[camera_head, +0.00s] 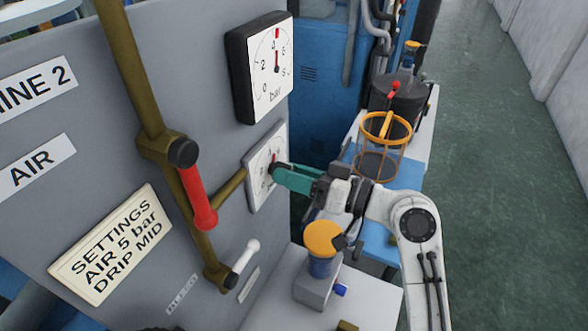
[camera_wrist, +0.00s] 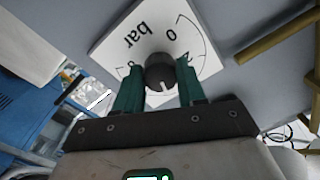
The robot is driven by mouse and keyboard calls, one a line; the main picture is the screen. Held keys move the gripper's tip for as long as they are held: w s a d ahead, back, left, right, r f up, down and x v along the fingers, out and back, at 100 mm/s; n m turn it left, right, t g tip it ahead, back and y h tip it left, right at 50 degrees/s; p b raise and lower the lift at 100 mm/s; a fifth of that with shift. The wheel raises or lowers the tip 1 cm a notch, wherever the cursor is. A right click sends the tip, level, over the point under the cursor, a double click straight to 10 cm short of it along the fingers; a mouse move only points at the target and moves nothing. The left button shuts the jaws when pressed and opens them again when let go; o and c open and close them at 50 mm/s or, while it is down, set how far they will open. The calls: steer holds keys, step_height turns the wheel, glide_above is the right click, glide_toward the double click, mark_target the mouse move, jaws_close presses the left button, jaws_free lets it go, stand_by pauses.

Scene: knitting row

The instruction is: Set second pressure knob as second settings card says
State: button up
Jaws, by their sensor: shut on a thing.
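The pressure knob (camera_wrist: 159,71) is dark and round, with a white mark pointing toward my gripper's palm. It sits on a white dial plate (camera_wrist: 185,55) marked "bar", which also shows in the head view (camera_head: 259,186). My gripper (camera_head: 277,172) has its green fingers on either side of the knob, shut on it. The fingers hide some of the scale. The settings card (camera_head: 112,245) reads "AIR 5 bar, DRIP MID", below the "AIR" label (camera_head: 36,167). Above the knob, a black-cased gauge (camera_head: 262,66) has its needle pointing up, near 4.
A red-handled lever (camera_head: 196,195) and brass pipes (camera_head: 135,75) stand out from the panel left of my gripper. A small white-handled valve (camera_head: 243,256) is lower down. A yellow-capped unit (camera_head: 322,240) stands below my arm. An orange cage (camera_head: 383,135) stands behind it.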

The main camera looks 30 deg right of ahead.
steer(key=shift+m+p, duration=0.55)
steer(key=shift+m, duration=0.55)
steer(key=o, duration=1.1)
steer(key=shift+c, duration=0.2)
steer(key=b+v, duration=0.2)
steer(key=v, duration=0.8)
steer(key=shift+s+d+b, duration=0.25)
steer(key=shift+s+b, duration=0.05)
steer(key=shift+s, duration=0.05)
